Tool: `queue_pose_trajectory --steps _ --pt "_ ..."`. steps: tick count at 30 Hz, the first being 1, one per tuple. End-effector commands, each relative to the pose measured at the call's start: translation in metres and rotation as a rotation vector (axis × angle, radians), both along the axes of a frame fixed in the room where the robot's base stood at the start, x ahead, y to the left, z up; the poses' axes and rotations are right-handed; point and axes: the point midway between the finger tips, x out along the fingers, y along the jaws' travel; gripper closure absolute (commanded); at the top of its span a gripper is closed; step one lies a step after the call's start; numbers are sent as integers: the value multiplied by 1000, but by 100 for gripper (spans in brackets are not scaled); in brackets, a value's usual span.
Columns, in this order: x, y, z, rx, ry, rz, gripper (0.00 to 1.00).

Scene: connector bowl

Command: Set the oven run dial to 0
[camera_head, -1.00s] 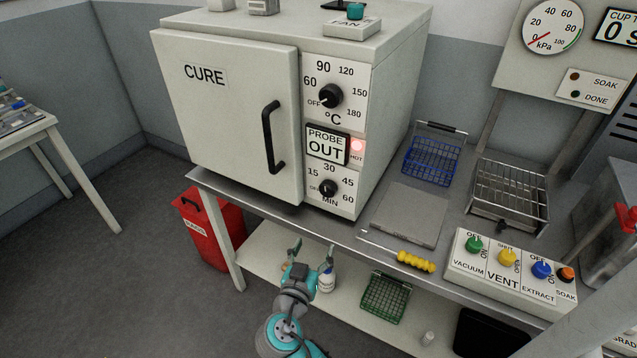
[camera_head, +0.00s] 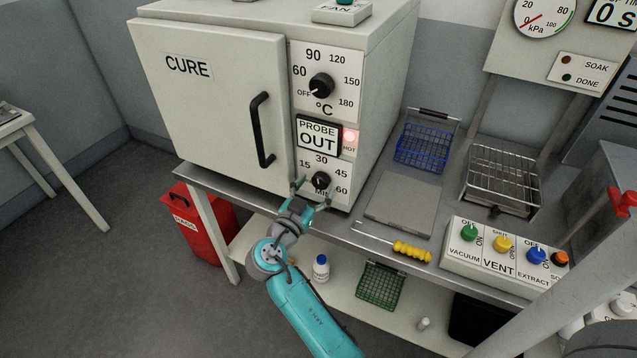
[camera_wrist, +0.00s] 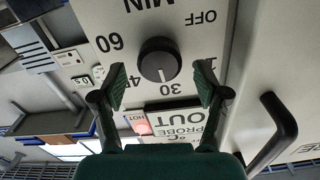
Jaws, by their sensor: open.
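The oven run dial is the black round knob (camera_head: 320,180) marked MIN at the lower front of the white CURE oven (camera_head: 215,115). It shows up close, upside down, in the wrist view (camera_wrist: 159,60), where its white pointer mark points at about 30. The OFF label (camera_wrist: 203,17) sits away from the pointer. My gripper (camera_head: 312,190) is open in front of the dial. In the wrist view its two green-padded fingers (camera_wrist: 162,84) stand apart on either side of the dial's near end. Nothing is between them; I cannot tell whether they touch the knob.
Above the dial are a PROBE OUT sign (camera_head: 318,135), a lit red HOT lamp (camera_head: 350,138) and the temperature dial (camera_head: 321,86). The black door handle (camera_head: 262,130) juts out to the left. A yellow-handled tool (camera_head: 411,251) lies on the bench to the right.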

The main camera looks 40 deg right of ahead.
Motion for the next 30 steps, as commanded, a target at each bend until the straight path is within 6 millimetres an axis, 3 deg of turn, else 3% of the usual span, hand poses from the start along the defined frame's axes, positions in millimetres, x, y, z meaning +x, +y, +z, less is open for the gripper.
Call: queue_pose_trajectory --steps 6,15,16,23,30 --pt "6 -17 0 0 0 -1 26" --pt "7 -19 0 0 0 1 26" --pt "7 -19 0 0 0 1 29" --pt "7 -19 0 0 0 1 86" --pt "7 -19 0 -4 10 1 86"
